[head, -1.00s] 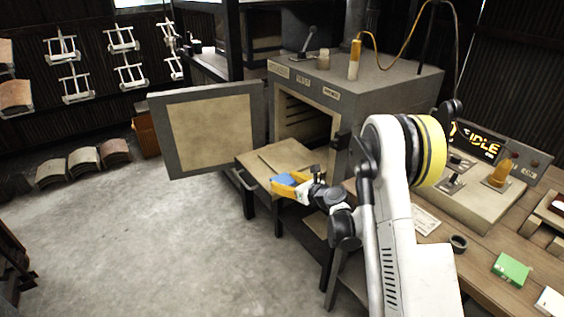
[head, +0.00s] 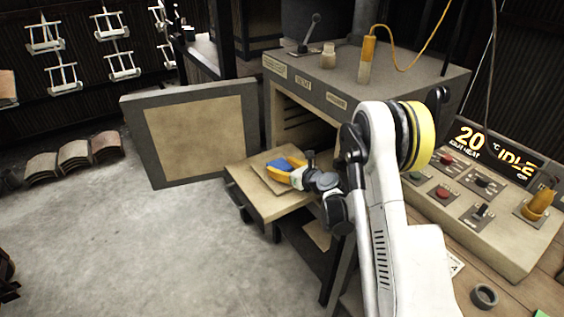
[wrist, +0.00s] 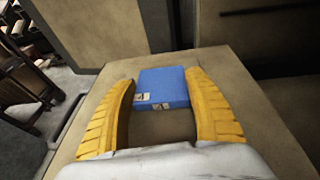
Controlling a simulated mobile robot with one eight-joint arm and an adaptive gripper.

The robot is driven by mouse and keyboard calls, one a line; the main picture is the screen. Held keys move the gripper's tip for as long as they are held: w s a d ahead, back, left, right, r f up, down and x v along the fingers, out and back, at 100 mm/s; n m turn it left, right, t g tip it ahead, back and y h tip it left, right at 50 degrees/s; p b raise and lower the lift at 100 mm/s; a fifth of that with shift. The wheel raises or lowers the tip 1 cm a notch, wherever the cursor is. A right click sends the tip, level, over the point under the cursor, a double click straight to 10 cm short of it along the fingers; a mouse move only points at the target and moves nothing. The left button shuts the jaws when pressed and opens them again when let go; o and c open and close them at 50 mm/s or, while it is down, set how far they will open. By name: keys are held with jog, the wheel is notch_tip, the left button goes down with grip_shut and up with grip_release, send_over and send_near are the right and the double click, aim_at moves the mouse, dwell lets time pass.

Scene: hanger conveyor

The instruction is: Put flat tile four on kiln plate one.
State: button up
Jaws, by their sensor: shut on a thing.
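The blue flat tile (head: 275,166) is between the yellow fingers of my gripper (head: 282,169). In the wrist view the blue tile (wrist: 164,88) lies flat between the two fingertips (wrist: 163,95) and carries small white labels with dark marks, too small to read. My gripper is shut on it. Below is a thin tan plate (head: 259,161) on the pale shelf (head: 257,205) in front of the kiln mouth. I cannot tell whether the tile touches the plate or hangs just above it.
The kiln (head: 375,85) stands behind, with its door (head: 190,132) swung open to the left. A control panel (head: 480,190) reading IDLE is at the right, beyond my arm. Hangers (head: 45,38) line the left wall. Curved tiles (head: 75,153) rest on the floor, which is otherwise mostly clear.

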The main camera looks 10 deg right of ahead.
jog(key=shift+s+a+f, duration=0.1)
jog(key=shift+s, duration=0.3)
jog(key=shift+f, duration=0.2)
jog(key=o, duration=1.3)
jog(key=shift+c, duration=0.2)
jog(key=shift+r, duration=0.15)
jog(key=p+v, duration=0.2)
jog(key=v, duration=0.5)
jog(key=shift+s+r, duration=0.1)
jog(key=shift+s, duration=0.15)
